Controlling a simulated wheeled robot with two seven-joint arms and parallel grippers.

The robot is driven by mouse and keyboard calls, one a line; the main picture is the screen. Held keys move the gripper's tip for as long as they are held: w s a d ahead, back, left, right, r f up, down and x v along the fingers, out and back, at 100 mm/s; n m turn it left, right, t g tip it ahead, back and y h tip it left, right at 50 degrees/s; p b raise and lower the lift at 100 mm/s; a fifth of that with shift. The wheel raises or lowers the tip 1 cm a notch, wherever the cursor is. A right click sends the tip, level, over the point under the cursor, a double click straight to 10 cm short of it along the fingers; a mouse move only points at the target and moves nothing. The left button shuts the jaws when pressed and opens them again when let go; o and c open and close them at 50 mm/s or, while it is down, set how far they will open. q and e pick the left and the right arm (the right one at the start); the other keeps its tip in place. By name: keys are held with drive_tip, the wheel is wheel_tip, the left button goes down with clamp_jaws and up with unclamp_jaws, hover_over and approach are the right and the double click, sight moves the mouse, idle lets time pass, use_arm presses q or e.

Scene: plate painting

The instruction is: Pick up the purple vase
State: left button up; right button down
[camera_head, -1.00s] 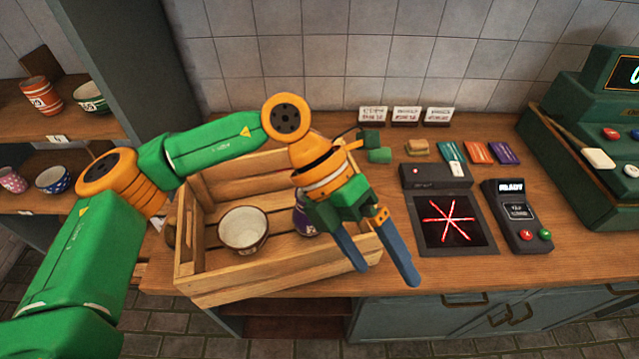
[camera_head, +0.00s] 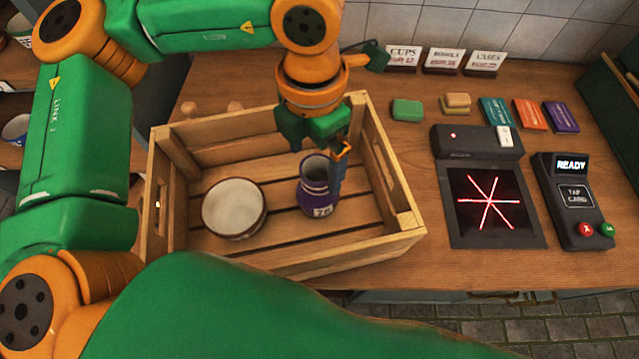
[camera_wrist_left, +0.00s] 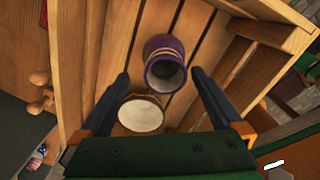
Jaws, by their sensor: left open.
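The purple vase (camera_head: 317,190) stands upright in the wooden crate (camera_head: 290,262), right of the white bowl. My left gripper (camera_head: 318,165) points down over the crate at the vase, with one finger visible along the vase's right side. In the left wrist view the vase (camera_wrist_left: 165,62) lies ahead between the two spread fingers (camera_wrist_left: 160,80), and I see no finger closed on it. The far finger is mostly hidden in the head view. My right gripper is not in view.
A white bowl with a dark rim (camera_head: 234,207) sits left of the vase in the crate. The crate's slatted walls surround both. To the right are a scanner pad (camera_head: 490,205), a card terminal (camera_head: 572,200), coloured cards and sign cards (camera_head: 443,60).

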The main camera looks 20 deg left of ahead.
sight(312, 194)
use_arm(q)
drive_tip(key=shift+s+d+f, duration=0.1)
drive_tip(key=shift+s+f, duration=0.3)
drive_tip(key=shift+s, duration=0.05)
drive_tip(key=shift+f, duration=0.3)
drive_tip(key=f+p, duration=0.1)
drive_tip(key=f, duration=0.1)
drive_tip(key=f+p, duration=0.1)
drive_tip(key=f, duration=0.2)
drive_tip(key=shift+w+d+f+p, duration=0.1)
drive_tip(key=shift+w+f+p, duration=0.2)
drive_tip(key=shift+f+p, duration=0.1)
drive_tip(key=shift+f, duration=0.35)
drive_tip(key=c, duration=1.3)
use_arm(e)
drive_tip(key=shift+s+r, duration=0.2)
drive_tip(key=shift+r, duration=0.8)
